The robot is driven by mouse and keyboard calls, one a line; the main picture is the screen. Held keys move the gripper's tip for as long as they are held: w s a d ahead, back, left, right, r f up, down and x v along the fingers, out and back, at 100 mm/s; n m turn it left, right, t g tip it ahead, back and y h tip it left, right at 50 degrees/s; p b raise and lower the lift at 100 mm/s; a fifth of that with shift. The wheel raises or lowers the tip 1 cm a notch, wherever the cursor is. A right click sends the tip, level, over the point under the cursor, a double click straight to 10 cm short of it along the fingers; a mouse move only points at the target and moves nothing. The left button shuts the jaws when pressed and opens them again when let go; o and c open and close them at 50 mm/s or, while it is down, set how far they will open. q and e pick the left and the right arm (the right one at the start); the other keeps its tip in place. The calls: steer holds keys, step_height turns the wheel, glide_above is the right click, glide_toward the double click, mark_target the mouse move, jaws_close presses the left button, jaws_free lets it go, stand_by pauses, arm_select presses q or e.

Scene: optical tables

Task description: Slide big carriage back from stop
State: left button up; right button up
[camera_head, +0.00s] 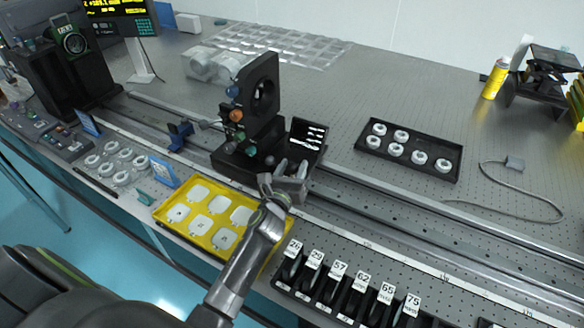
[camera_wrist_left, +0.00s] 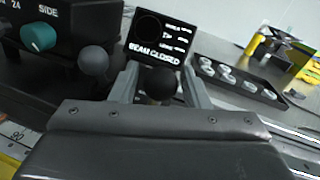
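The big carriage (camera_head: 242,158) is a black block on the long rail, with a tall black mount (camera_head: 262,88) and coloured knobs. My left gripper (camera_head: 285,172) is at the carriage's front right side. In the left wrist view its two fingers (camera_wrist_left: 160,88) are spread, with a dark ball knob (camera_wrist_left: 160,84) showing between them and gaps on both sides. Another dark ball (camera_wrist_left: 93,61) is left of the fingers, beside a teal knob (camera_wrist_left: 38,37) marked SIDE. A blue piece (camera_head: 180,134) sits on the rail left of the carriage, apart from it; I cannot tell if it is the stop. My right gripper is not visible.
The rail (camera_head: 400,235) is open to the right of the carriage. A yellow tray (camera_head: 162,217) and a rack of numbered slots (camera_head: 340,300) lie in front. A black tray of round parts (camera_head: 400,165) is behind the rail. A "BEAM CLOSED" panel (camera_wrist_left: 165,35) stands behind the fingers.

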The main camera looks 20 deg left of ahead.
arm_select(q)
steer(key=shift+o, duration=0.5)
steer(key=s+d+p, duration=0.1)
steer(key=s+p, duration=0.1)
steer(key=s, duration=1)
steer(key=shift+d+p, duration=0.15)
steer(key=shift+p, duration=0.25)
